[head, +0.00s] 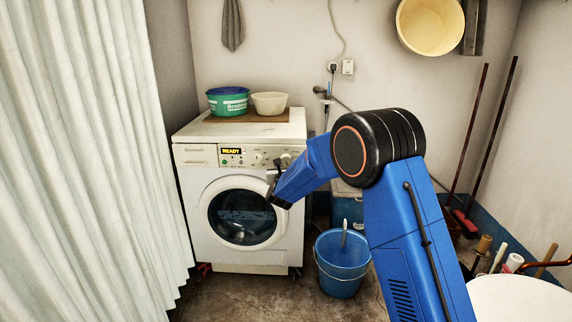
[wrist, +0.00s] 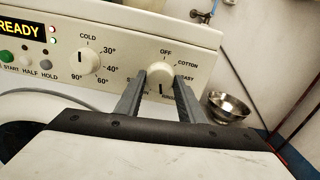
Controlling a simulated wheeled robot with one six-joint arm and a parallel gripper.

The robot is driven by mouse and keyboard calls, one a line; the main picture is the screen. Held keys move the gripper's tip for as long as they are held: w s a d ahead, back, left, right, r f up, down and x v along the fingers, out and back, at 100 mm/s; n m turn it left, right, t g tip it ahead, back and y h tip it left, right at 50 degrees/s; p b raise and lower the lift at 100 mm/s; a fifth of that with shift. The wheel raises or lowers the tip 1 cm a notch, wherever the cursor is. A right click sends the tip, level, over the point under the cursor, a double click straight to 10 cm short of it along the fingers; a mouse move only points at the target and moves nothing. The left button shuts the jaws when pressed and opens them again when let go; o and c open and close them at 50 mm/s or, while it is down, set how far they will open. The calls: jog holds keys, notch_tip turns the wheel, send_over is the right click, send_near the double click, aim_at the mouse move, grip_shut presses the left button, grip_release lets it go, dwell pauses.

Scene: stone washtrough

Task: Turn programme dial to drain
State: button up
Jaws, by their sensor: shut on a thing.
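The programme dial (wrist: 160,76) is a round cream knob at the right of the washing machine's panel in the wrist view. Labels around it read OFF at the top and COTTON at upper right, with others partly hidden. A dark mark on its face points down. My gripper (wrist: 159,84) is shut on the dial, one finger on each side. Its fingers and body hide the lower labels, so the word at the mark cannot be read. In the head view my gripper (head: 277,168) is at the right of the white washing machine's (head: 200,225) panel.
The temperature dial (wrist: 84,61) and lit READY display (wrist: 20,29) are left of my gripper. A metal bowl (wrist: 229,107) lies at right. Basins (head: 228,102) stand on the machine; a blue bucket (head: 341,262) stands beside it. A curtain (head: 85,160) hangs at left.

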jog(key=shift+d+m, duration=0.15)
jog(key=shift+m, duration=1.85)
jog(key=o, duration=1)
jog(key=shift+o, duration=0.2)
jog(key=shift+s, duration=0.1)
jog(key=shift+s, duration=0.25)
jog(key=s, duration=1.6)
jog(key=shift+s+a, duration=0.3)
jog(key=shift+s, duration=0.05)
